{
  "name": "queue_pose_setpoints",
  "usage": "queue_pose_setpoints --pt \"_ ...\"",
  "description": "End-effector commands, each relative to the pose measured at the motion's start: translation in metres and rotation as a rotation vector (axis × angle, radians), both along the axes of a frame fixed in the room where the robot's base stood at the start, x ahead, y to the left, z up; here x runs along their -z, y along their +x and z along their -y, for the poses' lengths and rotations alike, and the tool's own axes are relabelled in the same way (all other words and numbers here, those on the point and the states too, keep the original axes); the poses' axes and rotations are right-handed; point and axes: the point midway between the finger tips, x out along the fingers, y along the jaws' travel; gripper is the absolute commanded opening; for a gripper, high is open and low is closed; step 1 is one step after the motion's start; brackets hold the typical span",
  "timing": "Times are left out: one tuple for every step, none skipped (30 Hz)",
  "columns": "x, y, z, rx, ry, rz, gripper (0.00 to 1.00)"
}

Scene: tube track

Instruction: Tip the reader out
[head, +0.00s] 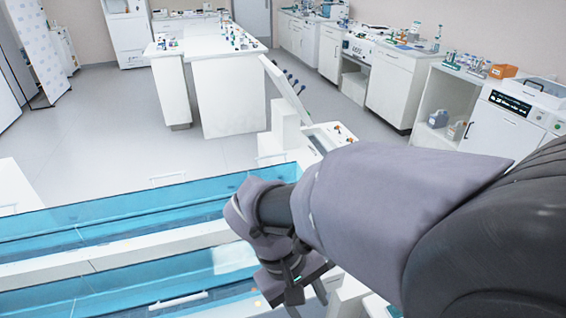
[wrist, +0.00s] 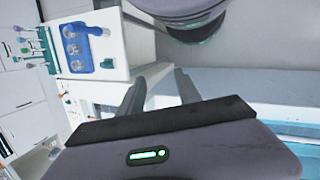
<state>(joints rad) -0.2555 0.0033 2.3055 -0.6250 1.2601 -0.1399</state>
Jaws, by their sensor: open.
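My gripper (head: 306,292) hangs at the lower middle of the head view, over the near right end of the blue-walled track (head: 115,212). In the wrist view my gripper (wrist: 160,88) shows two dark fingers spread apart with nothing between them. I cannot pick out a reader for certain in either view. A white stand with a tilted panel (head: 286,88) is beyond my arm, and its lower part is partly hidden by the arm.
A blue holder with several round wells (wrist: 78,48) sits on a white surface in the wrist view. A white island bench (head: 228,88) and cabinets (head: 397,90) stand farther back. Open grey floor (head: 110,130) lies between track and island.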

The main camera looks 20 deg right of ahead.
Motion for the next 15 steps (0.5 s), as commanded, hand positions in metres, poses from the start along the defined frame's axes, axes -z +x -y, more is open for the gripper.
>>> queue_pose_setpoints --pt "-0.002 0.004 0.002 -0.059 -0.057 -0.066 0.40" --pt "0.000 0.007 0.004 -0.102 -0.097 -0.109 0.40" --pt "0.003 0.012 0.007 -0.165 -0.157 -0.168 0.40" --pt "0.006 0.016 0.009 -0.216 -0.207 -0.216 0.40" --pt "0.009 0.021 0.011 -0.274 -0.261 -0.267 0.40" --pt "0.014 0.029 0.013 -0.359 -0.343 -0.339 0.40" --pt "0.018 0.035 0.015 -0.430 -0.410 -0.396 0.40" --pt "0.023 0.042 0.015 -0.505 -0.482 -0.453 0.40" --pt "0.032 0.051 0.015 -0.611 -0.584 -0.528 0.40" --pt "0.040 0.058 0.014 -0.690 -0.660 -0.579 0.40" --pt "0.048 0.064 0.013 -0.768 -0.734 -0.627 0.40" --pt "0.060 0.071 0.010 -0.867 -0.830 -0.683 0.40" --pt "0.069 0.075 0.008 -0.936 -0.896 -0.718 0.40" --pt "0.079 0.078 0.006 -1.001 -0.957 -0.749 0.40" --pt "0.090 0.081 0.003 -1.077 -1.030 -0.781 0.40"
